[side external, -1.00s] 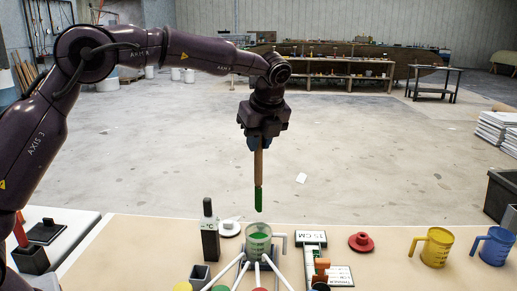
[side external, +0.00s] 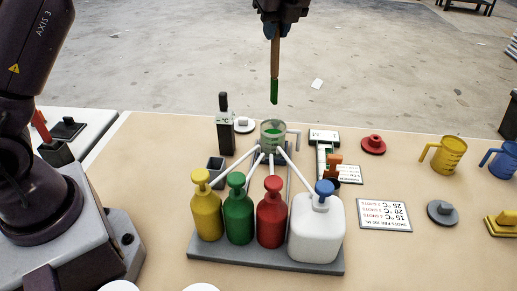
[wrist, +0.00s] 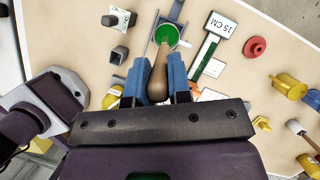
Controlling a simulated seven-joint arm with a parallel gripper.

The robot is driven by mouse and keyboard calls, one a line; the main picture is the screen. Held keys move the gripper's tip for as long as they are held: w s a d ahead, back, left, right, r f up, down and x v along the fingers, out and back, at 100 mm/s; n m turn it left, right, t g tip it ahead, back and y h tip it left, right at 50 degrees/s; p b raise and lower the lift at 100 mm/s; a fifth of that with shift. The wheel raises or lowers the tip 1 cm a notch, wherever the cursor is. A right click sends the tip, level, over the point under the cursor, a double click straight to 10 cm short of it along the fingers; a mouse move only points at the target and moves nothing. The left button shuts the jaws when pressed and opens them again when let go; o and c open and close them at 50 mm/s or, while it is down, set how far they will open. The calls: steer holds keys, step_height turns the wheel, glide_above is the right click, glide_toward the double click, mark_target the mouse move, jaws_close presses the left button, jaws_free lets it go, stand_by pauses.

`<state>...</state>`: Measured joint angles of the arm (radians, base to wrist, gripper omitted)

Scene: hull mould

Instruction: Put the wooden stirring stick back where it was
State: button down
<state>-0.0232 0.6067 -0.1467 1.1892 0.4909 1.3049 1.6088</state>
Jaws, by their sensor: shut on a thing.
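My gripper (side external: 277,33) is shut on the wooden stirring stick (side external: 275,60), which hangs upright with its lower end coated green. The stick's tip is in the air just above a clear cup (side external: 272,136) with green liquid in it. In the wrist view the stick (wrist: 158,78) stands between the blue fingers of my gripper (wrist: 160,72), and the green-filled cup (wrist: 166,36) lies beyond it. A small dark square open holder (side external: 216,170) stands left of the cup and looks empty; it also shows in the wrist view (wrist: 119,54).
Pump bottles in yellow (side external: 207,212), green (side external: 238,215), red (side external: 271,217) and white (side external: 316,232) stand on a grey rack, spouts reaching toward the cup. A black thermometer (side external: 225,132) stands near the holder. Yellow (side external: 448,156) and blue jugs stand at the right.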

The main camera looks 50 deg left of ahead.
steer(key=s+a+r, duration=0.1)
steer(key=s+r, duration=0.2)
steer(key=s, duration=0.2)
steer(key=s+f+m+t+h, duration=0.15)
steer(key=s+f+m, duration=0.5)
steer(key=s, duration=0.65)
step_height(320, 180, down, 12)
steer(key=d, duration=0.1)
steer(key=shift+w, duration=0.35)
steer(key=shift+f+n+t, duration=0.2)
steer(key=shift+n+t, duration=0.05)
steer(key=c, duration=1.1)
jaws_free()
steer(key=shift+o, duration=0.2)
steer(key=shift+r, duration=0.1)
